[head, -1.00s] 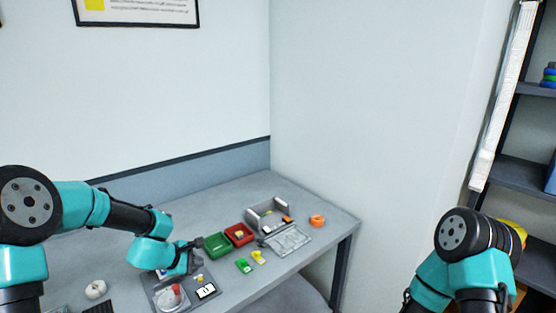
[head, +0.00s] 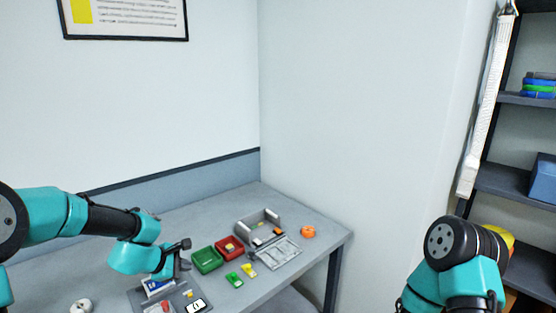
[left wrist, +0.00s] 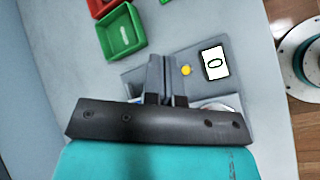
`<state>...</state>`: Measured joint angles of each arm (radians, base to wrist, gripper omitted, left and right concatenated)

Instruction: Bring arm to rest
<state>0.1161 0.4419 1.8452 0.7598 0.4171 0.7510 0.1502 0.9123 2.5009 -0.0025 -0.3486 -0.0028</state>
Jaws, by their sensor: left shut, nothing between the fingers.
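My left arm comes in from the left in the head view. Its gripper (head: 182,246) is over the grey table (head: 225,205), close to the left of the green bin. In the left wrist view the two fingers of the left gripper (left wrist: 161,62) are together with nothing between them, above a grey tray. My right arm (head: 460,262) shows only by its links at the lower right of the head view. Its gripper is out of the picture.
A green bin (head: 207,260) and a red bin (head: 230,248) stand beside a grey open box (head: 258,226). A white strap (head: 487,105) hangs on the wall by a dark shelf (head: 510,184).

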